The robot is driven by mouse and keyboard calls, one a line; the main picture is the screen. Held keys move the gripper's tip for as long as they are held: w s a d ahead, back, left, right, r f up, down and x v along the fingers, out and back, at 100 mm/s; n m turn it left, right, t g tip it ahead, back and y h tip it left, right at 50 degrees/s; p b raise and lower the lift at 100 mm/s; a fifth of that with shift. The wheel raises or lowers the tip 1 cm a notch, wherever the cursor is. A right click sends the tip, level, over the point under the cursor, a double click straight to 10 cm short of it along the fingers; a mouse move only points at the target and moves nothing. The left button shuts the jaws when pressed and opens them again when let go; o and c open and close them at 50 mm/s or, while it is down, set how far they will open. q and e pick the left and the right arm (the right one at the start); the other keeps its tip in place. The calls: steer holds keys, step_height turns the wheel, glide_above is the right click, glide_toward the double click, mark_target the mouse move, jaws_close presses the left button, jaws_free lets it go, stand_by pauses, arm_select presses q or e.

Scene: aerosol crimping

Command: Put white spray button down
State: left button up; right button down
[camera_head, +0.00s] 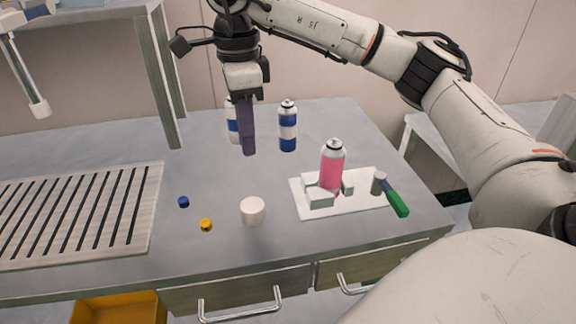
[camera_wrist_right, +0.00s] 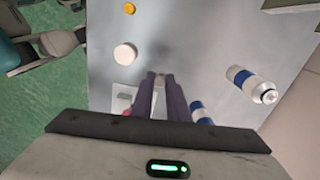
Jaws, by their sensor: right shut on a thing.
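My right gripper (camera_head: 248,152) hangs over the back middle of the grey table, its purple fingers pointing down. In the right wrist view its fingers (camera_wrist_right: 161,76) are shut on a small pale piece (camera_wrist_right: 160,82), which looks like the white spray button. In the head view that piece cannot be made out. A blue button (camera_head: 183,202) and a yellow button (camera_head: 206,225) sit apart on the table in front. The yellow one also shows in the right wrist view (camera_wrist_right: 129,8).
A white round cap (camera_head: 252,210) stands right of the yellow button. Blue-white cans (camera_head: 288,128) stand behind. A slatted rack (camera_head: 152,190) is at left. Table between rack and cans is mostly clear.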

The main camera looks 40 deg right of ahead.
mark_target(253, 189)
steer(key=shift+w+d+f+m, duration=0.15)
steer(key=shift+f+m, duration=0.1)
steer(key=shift+m, duration=0.15)
step_height(253, 189, down, 9)
steer(key=shift+f, duration=0.2)
steer(key=shift+f, duration=0.2)
steer(key=c, duration=1.7)
jaws_free()
steer(key=shift+r, duration=0.15)
step_height(253, 189, up, 12)
steer(key=shift+r, duration=0.1)
